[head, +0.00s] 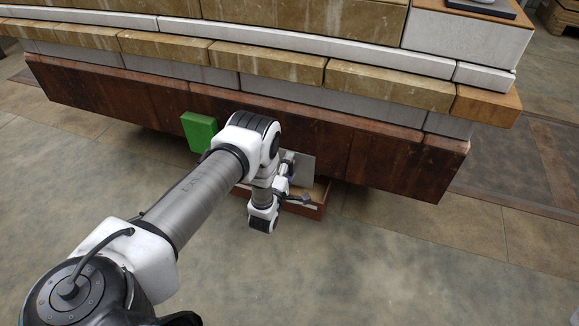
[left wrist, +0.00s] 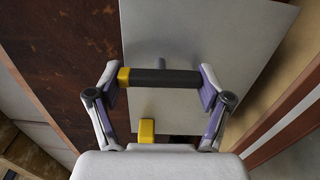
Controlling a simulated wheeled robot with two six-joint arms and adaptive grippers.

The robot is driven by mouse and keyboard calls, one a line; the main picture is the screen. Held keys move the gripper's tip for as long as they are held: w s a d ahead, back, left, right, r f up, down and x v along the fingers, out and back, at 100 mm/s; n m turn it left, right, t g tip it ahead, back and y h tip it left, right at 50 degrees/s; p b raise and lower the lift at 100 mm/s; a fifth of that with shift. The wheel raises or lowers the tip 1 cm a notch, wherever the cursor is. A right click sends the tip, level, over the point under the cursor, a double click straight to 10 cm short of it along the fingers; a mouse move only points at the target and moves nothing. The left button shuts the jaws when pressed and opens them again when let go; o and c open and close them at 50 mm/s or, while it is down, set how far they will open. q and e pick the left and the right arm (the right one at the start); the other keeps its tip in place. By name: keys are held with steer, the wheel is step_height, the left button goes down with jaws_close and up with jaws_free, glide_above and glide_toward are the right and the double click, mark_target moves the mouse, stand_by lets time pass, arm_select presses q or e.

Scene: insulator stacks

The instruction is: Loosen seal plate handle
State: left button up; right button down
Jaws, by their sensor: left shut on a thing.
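The seal plate is a flat grey metal plate (head: 303,168) by the dark red-brown beam, and it fills the middle of the left wrist view (left wrist: 200,35). Its handle (left wrist: 168,77) is a black bar with a yellow end, standing off the plate on a post. My left gripper (left wrist: 160,82) is shut on the handle, one finger at each end of the bar. In the head view my left gripper (head: 287,168) is at the plate, partly hidden by my own arm, and the handle cannot be made out. My right gripper is not in view.
A yellow block (left wrist: 146,130) sits beside the handle. A green block (head: 199,131) is on the beam (head: 120,97), left of my arm. A red-brown open box (head: 310,208) lies below the plate. Stone-like layers rise behind. The floor in front is clear.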

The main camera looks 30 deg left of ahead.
arm_select(q)
steer(key=shift+n, duration=0.3)
steer(key=o, duration=1.1)
steer(key=v, duration=1.2)
